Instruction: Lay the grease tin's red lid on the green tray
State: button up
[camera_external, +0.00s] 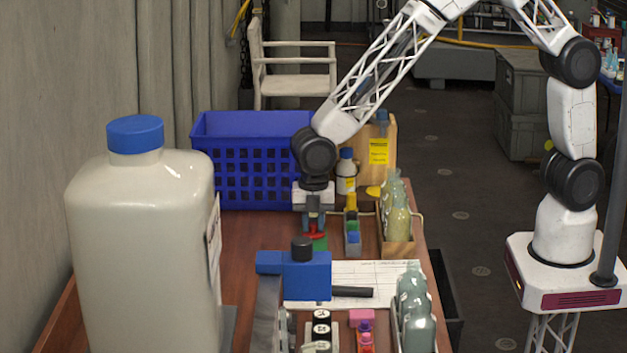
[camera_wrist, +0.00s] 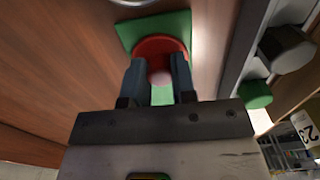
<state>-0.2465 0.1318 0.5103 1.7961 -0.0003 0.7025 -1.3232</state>
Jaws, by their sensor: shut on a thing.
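My gripper (camera_external: 314,217) points down over the table and is shut on the red lid (camera_external: 313,232). In the wrist view, the two fingers of my gripper (camera_wrist: 158,65) stand either side of the lid's pale knob, with the round red lid (camera_wrist: 150,44) beyond them. The green tray (camera_external: 320,243) lies flat on the table beneath the lid. In the wrist view, the green tray (camera_wrist: 177,20) extends past the lid, which covers its middle. I cannot tell whether the lid touches the tray. I cannot make out the grease tin.
A blue crate (camera_external: 235,125) stands behind my gripper. A narrow bin with coloured blocks (camera_external: 352,238) and a bottle box (camera_external: 398,247) are close on the right. A blue clamp-like tool (camera_external: 305,277) and a large white jug (camera_external: 140,240) stand in front.

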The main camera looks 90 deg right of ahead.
aim_at(314, 223)
jog(key=o, duration=0.9)
jog(key=shift+f, duration=0.1)
jog(key=shift+r, duration=0.2)
notch_tip(314, 223, up, 12)
jog(key=shift+f, duration=0.1)
dwell(0.4)
dwell(0.4)
